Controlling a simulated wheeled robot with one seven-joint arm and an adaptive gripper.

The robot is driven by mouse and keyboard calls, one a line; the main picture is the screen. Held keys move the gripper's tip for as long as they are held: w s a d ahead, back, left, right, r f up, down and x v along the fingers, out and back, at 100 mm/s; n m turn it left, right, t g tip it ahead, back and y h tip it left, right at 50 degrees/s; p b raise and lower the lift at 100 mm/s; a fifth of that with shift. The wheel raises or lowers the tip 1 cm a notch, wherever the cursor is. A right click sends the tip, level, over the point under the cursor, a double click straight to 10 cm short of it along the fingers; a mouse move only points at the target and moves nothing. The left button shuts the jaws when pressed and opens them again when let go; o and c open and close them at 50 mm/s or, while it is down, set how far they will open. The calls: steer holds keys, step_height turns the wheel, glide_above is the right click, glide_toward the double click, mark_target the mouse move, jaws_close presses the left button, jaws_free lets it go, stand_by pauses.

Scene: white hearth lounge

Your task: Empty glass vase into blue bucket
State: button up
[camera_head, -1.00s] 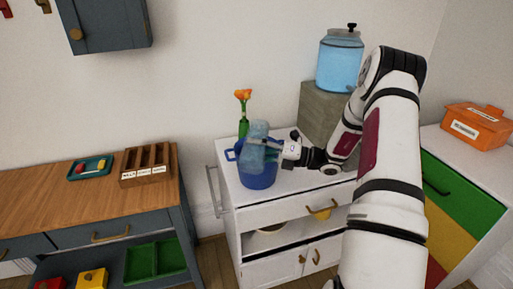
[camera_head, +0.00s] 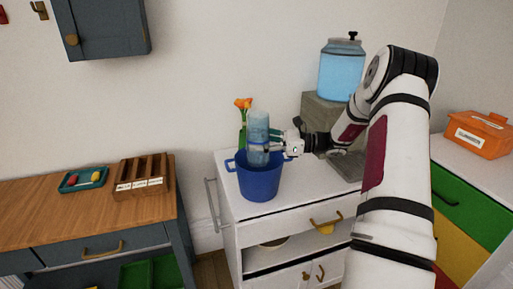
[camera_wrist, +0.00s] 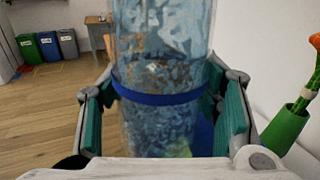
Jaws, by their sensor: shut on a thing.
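The clear glass vase (camera_head: 258,126) is held roughly upright over the blue bucket (camera_head: 260,184); its lower end overlaps the bucket's opening in the head view. Whether it touches the bucket, I cannot tell. My gripper (camera_head: 270,146) comes from the right and is shut on the vase. In the wrist view the vase (camera_wrist: 165,45) fills the space between my gripper's green-padded fingers (camera_wrist: 165,112), with a blue band across it. The bucket stands on the white cabinet (camera_head: 285,207). Its inside is mostly hidden, and what the vase holds is unclear.
A green bud vase with orange flowers (camera_head: 243,118) stands close behind the bucket. A blue-filled dispenser (camera_head: 340,72) sits on a grey block (camera_head: 321,112) to the right. An orange box (camera_head: 478,135) is farther right. A wooden desk (camera_head: 95,208) is at left.

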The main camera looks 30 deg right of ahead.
mark_target(259, 129)
steer(key=shift+r, duration=0.1)
steer(key=shift+r+p, duration=1.1)
steer(key=shift+r, duration=0.95)
steer(key=shift+f, duration=0.15)
